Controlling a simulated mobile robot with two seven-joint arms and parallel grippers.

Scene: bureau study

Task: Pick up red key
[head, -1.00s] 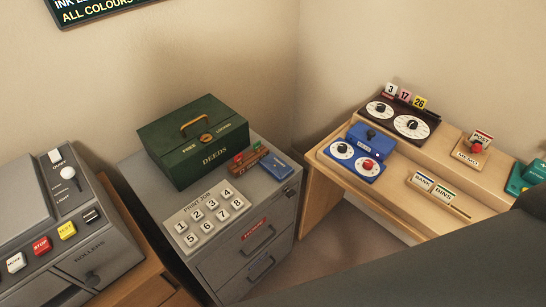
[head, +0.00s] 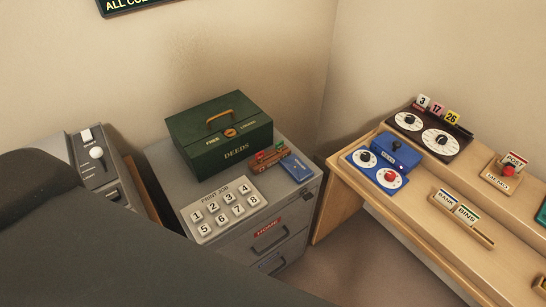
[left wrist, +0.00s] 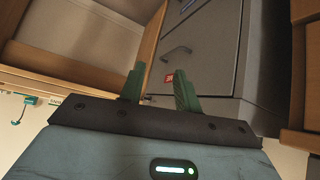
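A small red item, likely the red key (head: 261,157), sits on a brown wooden rack (head: 268,165) on top of the grey filing cabinet. A green item (head: 280,146) is beside it on the rack; their exact shapes are too small to tell. My left gripper (left wrist: 159,82) shows in the left wrist view with its two green fingers apart and nothing between them. The red item is not visible in that view. My right gripper is in neither current view.
A blue booklet-like item (head: 297,168) lies to the rack's right, and a numbered button panel (head: 224,208) in front. A wooden desk (head: 400,215) with dials stands at right. A dark arm link of mine covers the lower left.

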